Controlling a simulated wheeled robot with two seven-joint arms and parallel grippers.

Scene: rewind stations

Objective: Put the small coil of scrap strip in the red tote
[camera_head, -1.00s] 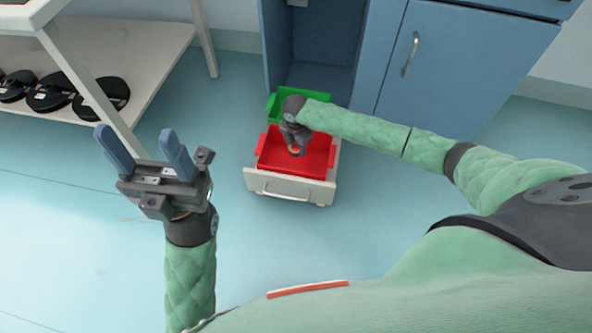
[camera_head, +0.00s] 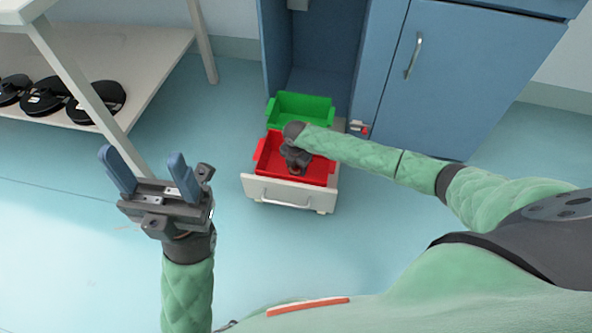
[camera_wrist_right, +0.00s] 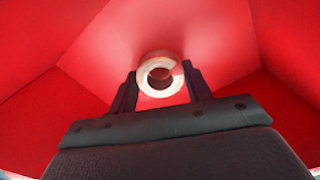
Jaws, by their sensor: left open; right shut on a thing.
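The red tote (camera_head: 262,152) sits in a pulled-out white drawer below the blue cabinet. My right gripper (camera_head: 293,168) reaches down into the tote from above. In the right wrist view my right gripper (camera_wrist_right: 162,84) is shut on the small coil of scrap strip (camera_wrist_right: 147,71), a pale ring with a dark hole. Red tote walls (camera_wrist_right: 60,95) surround it there; whether the coil touches the floor I cannot tell. In the head view the coil is hidden by the gripper. My left gripper (camera_head: 150,172) is open and empty, fingers up, over the floor at left.
A green tote (camera_head: 305,104) stands behind the red one in the drawer (camera_head: 290,195). The blue cabinet (camera_head: 465,75) has a closed door to the right. A white shelf (camera_head: 150,75) with several black reels (camera_head: 95,102) is at upper left. The floor in front is clear.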

